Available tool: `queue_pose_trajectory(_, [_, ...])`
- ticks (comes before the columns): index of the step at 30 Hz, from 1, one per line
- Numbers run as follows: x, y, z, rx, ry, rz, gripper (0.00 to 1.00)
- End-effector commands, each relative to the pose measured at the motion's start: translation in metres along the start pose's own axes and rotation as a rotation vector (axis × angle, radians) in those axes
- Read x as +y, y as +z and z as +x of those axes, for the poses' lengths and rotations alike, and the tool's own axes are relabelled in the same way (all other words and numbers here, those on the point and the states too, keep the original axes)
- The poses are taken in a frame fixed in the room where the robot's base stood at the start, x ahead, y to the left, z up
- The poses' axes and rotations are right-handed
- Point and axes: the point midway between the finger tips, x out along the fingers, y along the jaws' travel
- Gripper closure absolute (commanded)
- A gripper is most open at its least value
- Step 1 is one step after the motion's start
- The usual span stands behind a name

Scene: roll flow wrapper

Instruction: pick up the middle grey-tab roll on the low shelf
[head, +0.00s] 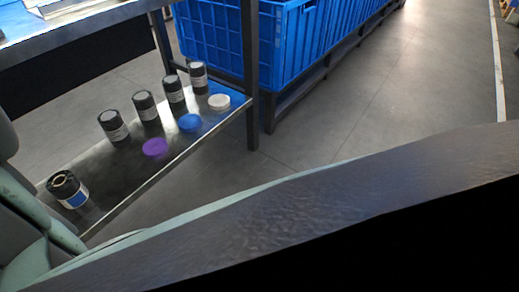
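The low shelf (130,188) is a dark, shiny metal surface at the left of the head view. Several upright black rolls with pale grey labels stand in a slanting row along its back: one at the near end (114,127), one beyond it (147,107), another (174,93) and the farthest (198,77). Apart from them, nearer me, stands a black roll with a blue and white band (68,190), its open core showing on top. Tabs are too small to tell, so which is the middle grey-tab roll is unclear. My gripper is not in view.
Purple (156,147), blue (190,122) and white (219,102) discs lie along the shelf's front. A dark table leg (250,75) stands at its far end, below a worktop (75,22). Blue crates (290,40) stand behind. Grey floor (400,100) at right is clear.

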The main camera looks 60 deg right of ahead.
Motion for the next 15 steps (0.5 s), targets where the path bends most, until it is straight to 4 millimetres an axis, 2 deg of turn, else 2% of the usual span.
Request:
queue_pose_trajectory(2, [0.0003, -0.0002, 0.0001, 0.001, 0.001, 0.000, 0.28])
queue_pose_trajectory(15, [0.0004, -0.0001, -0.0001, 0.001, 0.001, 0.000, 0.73])
